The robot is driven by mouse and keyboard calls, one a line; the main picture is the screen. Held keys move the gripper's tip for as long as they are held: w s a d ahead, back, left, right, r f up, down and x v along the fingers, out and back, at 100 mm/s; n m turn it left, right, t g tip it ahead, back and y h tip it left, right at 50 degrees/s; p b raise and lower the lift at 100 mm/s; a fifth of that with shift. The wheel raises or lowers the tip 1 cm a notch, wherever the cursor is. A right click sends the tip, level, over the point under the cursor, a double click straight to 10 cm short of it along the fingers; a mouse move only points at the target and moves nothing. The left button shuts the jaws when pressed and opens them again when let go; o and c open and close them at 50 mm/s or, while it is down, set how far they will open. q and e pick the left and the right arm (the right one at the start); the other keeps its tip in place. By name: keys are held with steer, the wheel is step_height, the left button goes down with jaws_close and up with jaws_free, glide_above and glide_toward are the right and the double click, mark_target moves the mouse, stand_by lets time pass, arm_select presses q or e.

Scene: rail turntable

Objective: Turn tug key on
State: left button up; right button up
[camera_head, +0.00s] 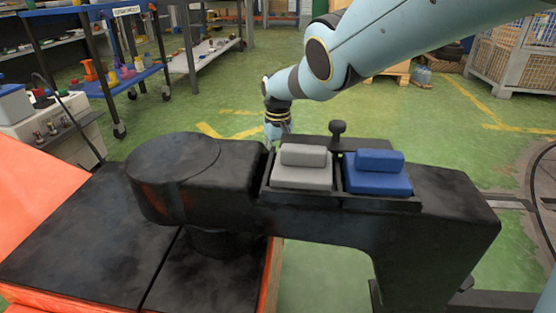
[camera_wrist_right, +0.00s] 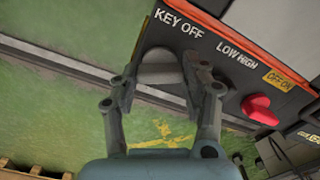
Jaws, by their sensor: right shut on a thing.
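The tug key (camera_wrist_right: 160,68) is a pale grey rounded knob on a dark panel, below the words KEY OFF, in the right wrist view. My right gripper (camera_wrist_right: 162,75) has a finger on each side of the key and is shut on it. The fingers partly cover the key. In the head view my right arm reaches in from the upper right, and its gripper end is hidden behind the black console (camera_head: 340,215). My left gripper is not in either view.
A red knob (camera_wrist_right: 260,108) sits on the same panel, right of the key, near LOW HIGH and OFF ON labels. The console carries a grey block (camera_head: 302,172) and a blue block (camera_head: 377,178). A blue shelf cart (camera_head: 128,78) stands at the left; green floor lies beyond.

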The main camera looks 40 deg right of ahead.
steer(key=m, duration=0.5)
steer(key=shift+m, duration=0.3)
stand_by(0.4)
steer(key=o, duration=1.2)
steer(key=shift+c, duration=0.2)
steer(key=shift+w+d+r, duration=0.1)
steer(key=shift+r, duration=0.35)
step_height(320, 180, up, 11)
